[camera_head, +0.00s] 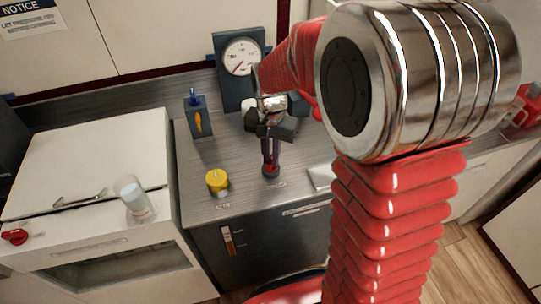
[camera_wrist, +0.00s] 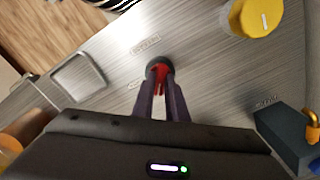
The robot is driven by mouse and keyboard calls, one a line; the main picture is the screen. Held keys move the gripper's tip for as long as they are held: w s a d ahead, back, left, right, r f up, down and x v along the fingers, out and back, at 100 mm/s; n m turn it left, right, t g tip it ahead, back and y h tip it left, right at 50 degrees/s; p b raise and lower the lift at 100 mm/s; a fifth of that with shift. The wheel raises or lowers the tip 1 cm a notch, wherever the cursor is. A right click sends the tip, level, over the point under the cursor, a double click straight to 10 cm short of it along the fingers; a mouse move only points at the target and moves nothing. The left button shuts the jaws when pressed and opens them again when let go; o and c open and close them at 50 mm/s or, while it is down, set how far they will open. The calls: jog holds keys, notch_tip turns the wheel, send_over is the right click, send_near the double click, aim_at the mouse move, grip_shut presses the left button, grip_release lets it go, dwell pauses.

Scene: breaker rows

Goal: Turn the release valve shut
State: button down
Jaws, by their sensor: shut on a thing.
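The release valve (camera_wrist: 160,74) has a red handle on a dark round base, set in the steel worktop. In the head view its red part (camera_head: 271,169) shows low between my fingers. My gripper (camera_head: 270,160) points down over it, with its purple-grey fingers on either side of the red handle. In the wrist view my gripper (camera_wrist: 161,85) is shut on the handle. The fingers hide part of the handle, so its exact angle is hard to tell. A pressure gauge (camera_head: 241,58) with a white dial and red needle stands behind my gripper.
A yellow knob (camera_head: 217,181) is left of the valve. A glass (camera_head: 134,198) stands on the white unit (camera_head: 95,160) at left. A shallow square recess (camera_head: 320,177) lies right of the valve.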

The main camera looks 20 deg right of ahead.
aim_at(271, 159)
jog(key=n, duration=0.3)
jog(key=shift+n, duration=2.3)
jog(key=shift+w, duration=0.1)
jog(key=c, duration=1.8)
grip_release()
jog(key=shift+o, duration=0.2)
notch_tip(271, 159, up, 14)
jog(key=shift+f, duration=0.15)
